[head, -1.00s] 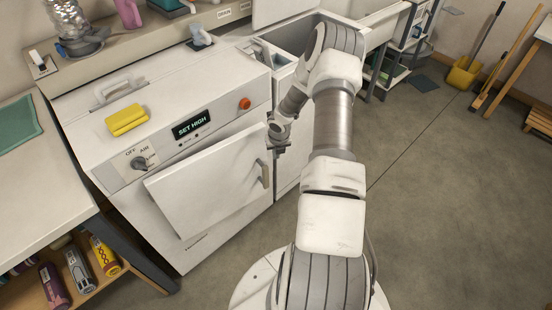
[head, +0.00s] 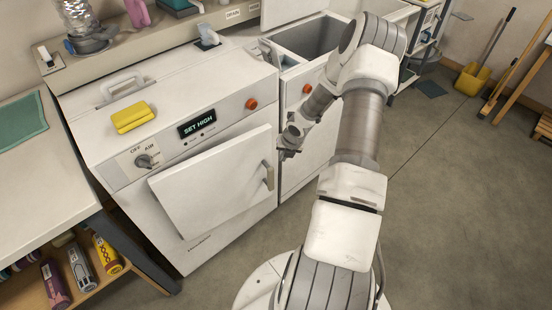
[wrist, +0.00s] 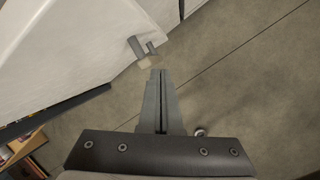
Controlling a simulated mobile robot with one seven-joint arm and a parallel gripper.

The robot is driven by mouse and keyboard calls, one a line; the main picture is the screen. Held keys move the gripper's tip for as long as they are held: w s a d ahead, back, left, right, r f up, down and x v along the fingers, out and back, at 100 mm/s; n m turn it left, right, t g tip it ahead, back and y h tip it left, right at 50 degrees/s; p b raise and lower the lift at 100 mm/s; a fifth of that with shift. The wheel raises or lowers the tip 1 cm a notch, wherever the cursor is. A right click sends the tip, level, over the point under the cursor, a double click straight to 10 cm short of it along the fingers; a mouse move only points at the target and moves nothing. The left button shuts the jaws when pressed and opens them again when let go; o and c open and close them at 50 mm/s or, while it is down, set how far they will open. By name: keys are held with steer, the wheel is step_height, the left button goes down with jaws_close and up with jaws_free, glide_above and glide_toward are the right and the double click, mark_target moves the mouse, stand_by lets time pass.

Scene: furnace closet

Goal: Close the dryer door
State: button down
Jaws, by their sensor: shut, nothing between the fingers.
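The white dryer (head: 120,185) stands at the left in the head view. Its door (head: 210,182) is partly open, its panel angled out from the front, with a grey handle (head: 268,176) near the right edge. My gripper (head: 284,155) is just right of the door's upper right edge, apart from the handle. In the wrist view the shut, empty fingers (wrist: 157,75) point toward the handle (wrist: 140,50) and the door panel (wrist: 75,50), with a small gap to the handle. The inside of the dryer is hidden behind the door.
A yellow sponge (head: 132,117) lies on the dryer top. A white unit with an open tub (head: 310,38) stands right of the dryer. A table with bottles on its lower shelf (head: 85,280) is at the left. The floor (head: 440,190) to the right is clear.

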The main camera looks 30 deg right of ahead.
step_height(320, 180, down, 6)
steer(key=s+a+m+t+y+b, duration=0.1)
steer(key=a+m+t+y+b, duration=0.1)
steer(key=m+b, duration=0.25)
steer(key=m+t+h+b, duration=0.2)
steer(key=m+t+b, duration=1.15)
steer(key=m, duration=1.05)
glide_toward(267, 153)
steer(key=shift+g, duration=0.65)
steer(key=w+b, duration=0.1)
steer(key=w, duration=0.1)
steer(key=w+b, duration=0.1)
steer(key=w, duration=0.1)
steer(key=w+r+b, duration=0.1)
steer(key=w+b, duration=0.1)
steer(key=shift+w, duration=0.35)
